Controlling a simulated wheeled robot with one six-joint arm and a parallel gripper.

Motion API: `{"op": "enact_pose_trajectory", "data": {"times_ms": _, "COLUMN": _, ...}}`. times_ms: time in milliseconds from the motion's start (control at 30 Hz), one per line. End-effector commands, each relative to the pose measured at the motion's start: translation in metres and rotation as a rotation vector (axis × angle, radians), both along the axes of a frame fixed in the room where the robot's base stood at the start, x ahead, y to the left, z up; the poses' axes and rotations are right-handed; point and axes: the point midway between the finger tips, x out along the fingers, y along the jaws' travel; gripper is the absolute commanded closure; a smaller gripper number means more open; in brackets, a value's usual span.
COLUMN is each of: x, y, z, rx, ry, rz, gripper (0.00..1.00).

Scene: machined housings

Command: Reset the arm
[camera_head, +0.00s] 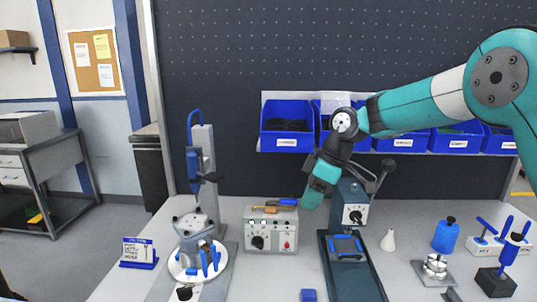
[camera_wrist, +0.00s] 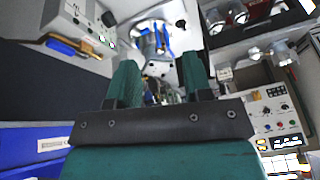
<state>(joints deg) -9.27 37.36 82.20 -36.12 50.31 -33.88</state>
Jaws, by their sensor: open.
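My teal arm comes in from the right in the head view, bends at its elbow and hangs down over the middle of the bench. My gripper (camera_head: 313,193) is above the bench, between the grey control box and the dark-based press. In the wrist view the two teal fingers of my gripper (camera_wrist: 160,75) stand apart, with nothing visible held between them. The round white fixture with blue clamps (camera_head: 200,255) is at the left of the bench; it also shows beyond the fingers in the wrist view (camera_wrist: 153,38).
The grey control box (camera_head: 270,235) has a blue-and-orange tool on top. A press (camera_head: 352,208) stands close by my gripper. Blue bins (camera_head: 286,125) hang behind the arm. A blue bottle (camera_head: 446,236) and blue-handled tools (camera_head: 500,262) are at the right. Bare bench lies between the control box and press.

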Motion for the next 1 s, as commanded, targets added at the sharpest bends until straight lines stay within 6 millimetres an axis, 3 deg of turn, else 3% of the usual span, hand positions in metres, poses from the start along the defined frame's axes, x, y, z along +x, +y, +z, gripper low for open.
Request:
{"op": "enact_pose_trajectory", "data": {"times_ms": 167, "x": -0.073, "y": -0.003, "z": 0.027, "rx": 0.000, "ry": 0.057, "rz": -0.143, "gripper": 0.54}}
{"op": "enact_pose_trajectory", "data": {"times_ms": 300, "x": -0.158, "y": -0.012, "z": 0.036, "rx": -0.004, "ry": 0.122, "rz": -0.298, "gripper": 0.54}}
{"op": "enact_pose_trajectory", "data": {"times_ms": 500, "x": -0.269, "y": -0.033, "z": 0.021, "rx": -0.016, "ry": 0.202, "rz": -0.495, "gripper": 0.54}}
{"op": "enact_pose_trajectory", "data": {"times_ms": 600, "x": -0.306, "y": -0.041, "z": 0.009, "rx": -0.020, "ry": 0.228, "rz": -0.560, "gripper": 0.54}}
{"op": "enact_pose_trajectory", "data": {"times_ms": 733, "x": -0.330, "y": -0.048, "z": 0.000, "rx": -0.023, "ry": 0.247, "rz": -0.605, "gripper": 0.54}}
{"op": "enact_pose_trajectory", "data": {"times_ms": 1000, "x": -0.334, "y": -0.050, "z": -0.001, "rx": -0.025, "ry": 0.252, "rz": -0.616, "gripper": 0.54}}
